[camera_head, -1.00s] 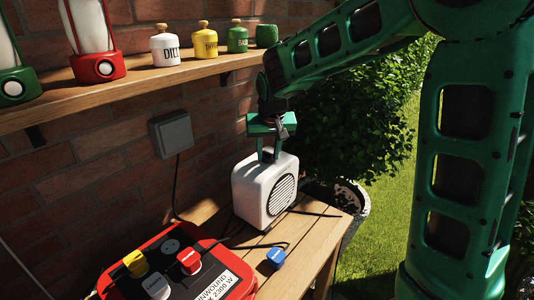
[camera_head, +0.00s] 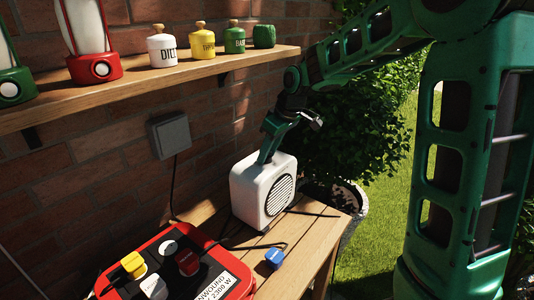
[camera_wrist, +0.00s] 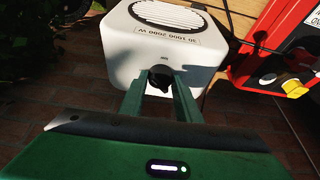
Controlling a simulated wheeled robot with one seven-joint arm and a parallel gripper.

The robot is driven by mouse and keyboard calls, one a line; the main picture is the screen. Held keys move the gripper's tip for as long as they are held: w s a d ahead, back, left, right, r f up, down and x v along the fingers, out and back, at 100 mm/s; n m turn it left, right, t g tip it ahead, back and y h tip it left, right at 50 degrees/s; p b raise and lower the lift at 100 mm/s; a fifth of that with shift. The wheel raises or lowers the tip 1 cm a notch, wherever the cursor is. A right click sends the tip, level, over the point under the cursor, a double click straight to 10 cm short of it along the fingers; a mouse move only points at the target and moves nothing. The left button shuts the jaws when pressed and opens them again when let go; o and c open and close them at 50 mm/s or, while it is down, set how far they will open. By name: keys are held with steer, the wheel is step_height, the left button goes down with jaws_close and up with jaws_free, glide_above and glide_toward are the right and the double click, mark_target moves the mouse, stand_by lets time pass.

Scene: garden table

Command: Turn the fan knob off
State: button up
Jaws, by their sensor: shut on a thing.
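The white fan heater (camera_head: 248,195) stands on the wooden bench, with its round grille facing right and forward. In the head view my gripper (camera_head: 266,158) reaches down to the top of the heater, tilted, and the knob is hidden there.
A red power box (camera_head: 215,257) with coloured plugs lies at the front left. A loose blue plug (camera_head: 275,257) is on the bench (camera_head: 313,240). Cables run beside the heater. A shelf (camera_head: 140,83) with lanterns and jars is above. A leafy bush stands behind right.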

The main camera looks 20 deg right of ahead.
steer(key=n, duration=0.2)
steer(key=n+g, duration=0.1)
steer(key=n, duration=0.1)
steer(key=n+g+y, duration=0.1)
steer(key=n, duration=0.1)
steer(key=shift+w+d, duration=0.3)
steer(key=shift+d, duration=0.1)
steer(key=n, duration=0.2)
steer(key=n+g, duration=0.1)
steer(key=n, duration=0.1)
steer(key=n+g, duration=0.1)
steer(key=shift+w+n+y, duration=0.25)
steer(key=shift+n+y, duration=0.15)
steer(key=o, duration=1.1)
steer(key=shift+c, duration=0.2)
steer(key=shift+a, duration=0.1)
steer(key=v, duration=1)
steer(key=shift+w+r, duration=0.25)
steer(key=shift+r, duration=0.1)
steer(key=shift+c, duration=0.2)
